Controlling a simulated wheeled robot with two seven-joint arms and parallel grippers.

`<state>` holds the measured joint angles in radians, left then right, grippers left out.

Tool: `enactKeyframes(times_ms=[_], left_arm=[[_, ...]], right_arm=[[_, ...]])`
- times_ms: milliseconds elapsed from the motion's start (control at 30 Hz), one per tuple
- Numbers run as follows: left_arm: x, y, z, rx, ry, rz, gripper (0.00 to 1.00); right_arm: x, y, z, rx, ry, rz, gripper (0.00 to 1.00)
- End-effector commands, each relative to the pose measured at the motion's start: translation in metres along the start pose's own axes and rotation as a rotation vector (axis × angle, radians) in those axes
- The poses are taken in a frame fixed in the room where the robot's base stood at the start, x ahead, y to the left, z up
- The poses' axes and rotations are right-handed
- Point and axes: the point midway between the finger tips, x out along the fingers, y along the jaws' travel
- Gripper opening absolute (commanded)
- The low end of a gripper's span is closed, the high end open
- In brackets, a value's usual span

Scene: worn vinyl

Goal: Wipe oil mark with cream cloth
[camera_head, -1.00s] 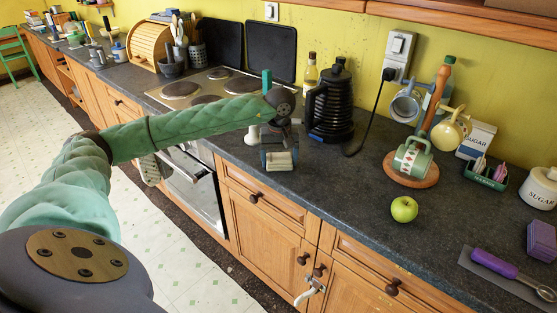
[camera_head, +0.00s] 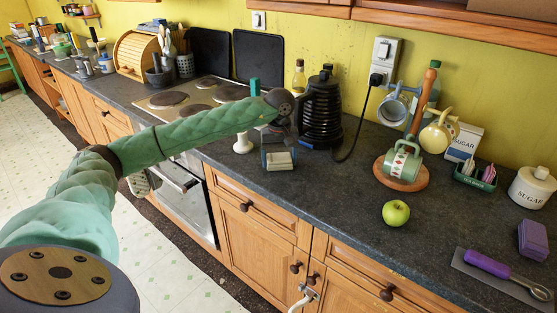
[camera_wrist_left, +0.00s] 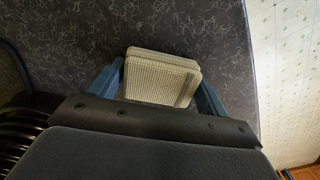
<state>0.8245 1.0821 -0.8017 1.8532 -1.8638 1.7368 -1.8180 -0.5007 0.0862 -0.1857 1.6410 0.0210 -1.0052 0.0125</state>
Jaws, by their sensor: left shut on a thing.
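My left gripper (camera_head: 278,157) is over the dark worktop, just in front of the black kettle. It is shut on the cream cloth (camera_head: 279,160), a folded, waffle-textured pad. In the left wrist view the cloth (camera_wrist_left: 163,77) sits between the two blue fingers of the gripper (camera_wrist_left: 162,88), low over the worktop or touching it; I cannot tell which. No oil mark can be made out in either view; the gripper and arm hide part of the worktop. My right gripper is not in view.
The black kettle (camera_head: 322,112) stands right behind the gripper, with its cord (camera_head: 357,136) running to the wall socket. A hob (camera_head: 190,98) lies to the left. A green apple (camera_head: 396,213) and a mug stand (camera_head: 402,181) are to the right. The worktop (camera_head: 325,190) in front is clear.

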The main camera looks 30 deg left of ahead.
Motion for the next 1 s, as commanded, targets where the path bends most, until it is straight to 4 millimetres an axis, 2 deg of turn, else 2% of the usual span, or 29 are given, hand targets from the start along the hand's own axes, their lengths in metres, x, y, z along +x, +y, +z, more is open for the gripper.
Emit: enactKeyframes(times_ms=[1000], left_arm=[[0.001,0.04,-0.04,0.0,0.0,0.0,0.58]], right_arm=[[0.012,0.001,0.002,0.0,0.0,0.0,0.68]])
